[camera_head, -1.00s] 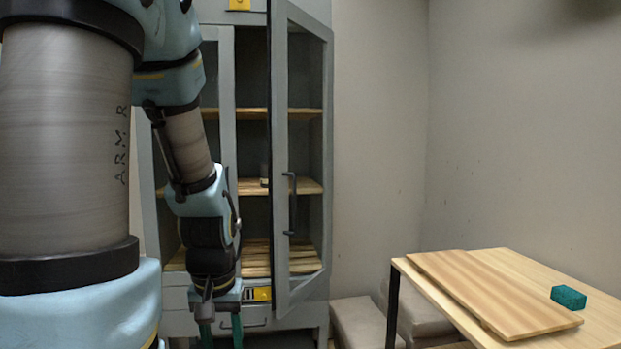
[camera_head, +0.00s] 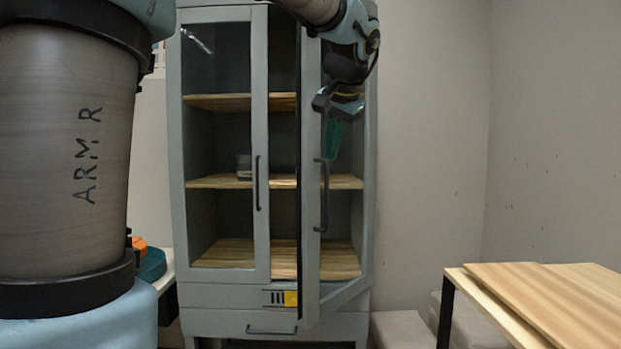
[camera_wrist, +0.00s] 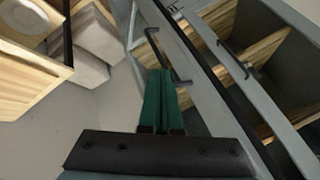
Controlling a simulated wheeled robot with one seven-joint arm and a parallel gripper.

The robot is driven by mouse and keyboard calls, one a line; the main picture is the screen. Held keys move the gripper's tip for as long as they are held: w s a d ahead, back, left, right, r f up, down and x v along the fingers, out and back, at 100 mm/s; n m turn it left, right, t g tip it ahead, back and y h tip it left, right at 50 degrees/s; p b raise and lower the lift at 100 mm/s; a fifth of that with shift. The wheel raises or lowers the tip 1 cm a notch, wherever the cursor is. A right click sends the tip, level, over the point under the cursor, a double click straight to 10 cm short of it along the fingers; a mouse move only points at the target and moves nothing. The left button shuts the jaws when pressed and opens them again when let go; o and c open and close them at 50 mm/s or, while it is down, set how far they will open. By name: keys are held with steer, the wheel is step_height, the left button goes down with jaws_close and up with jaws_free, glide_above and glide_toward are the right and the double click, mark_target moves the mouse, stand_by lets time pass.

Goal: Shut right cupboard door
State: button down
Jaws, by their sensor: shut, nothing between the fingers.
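The grey cupboard (camera_head: 226,292) has a glass-fronted right door (camera_head: 311,262) that stands ajar, its free edge swung out towards me. A dark bar handle (camera_head: 325,205) is on that door, and it also shows in the wrist view (camera_wrist: 151,47). The left door (camera_head: 260,110) looks closed. My gripper (camera_head: 334,156) is in front of the right door, around the top of its handle in the picture. Its green fingers are together and empty. In the wrist view the fingertips (camera_wrist: 160,72) appear close to the handle; whether they touch it I cannot tell.
A wooden table with a board (camera_head: 560,290) stands at the lower right. Pale padded blocks (camera_head: 400,332) sit on the floor between it and the cupboard. A drawer (camera_head: 270,325) is below the doors. A small container (camera_head: 244,168) stands on the middle shelf.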

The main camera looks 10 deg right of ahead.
steer(key=p+x, duration=0.1)
steer(key=x, duration=0.8)
steer(key=shift+w, duration=0.1)
steer(key=shift+w+a+f+p, duration=0.2)
steer(key=shift+w+a+p, duration=0.25)
steer(key=shift+w+a, duration=0.3)
steer(key=shift+w+a+f+p, duration=0.15)
steer(key=shift+w+a+p, duration=0.35)
steer(key=shift+w, duration=0.5)
steer(key=shift+a, duration=0.1)
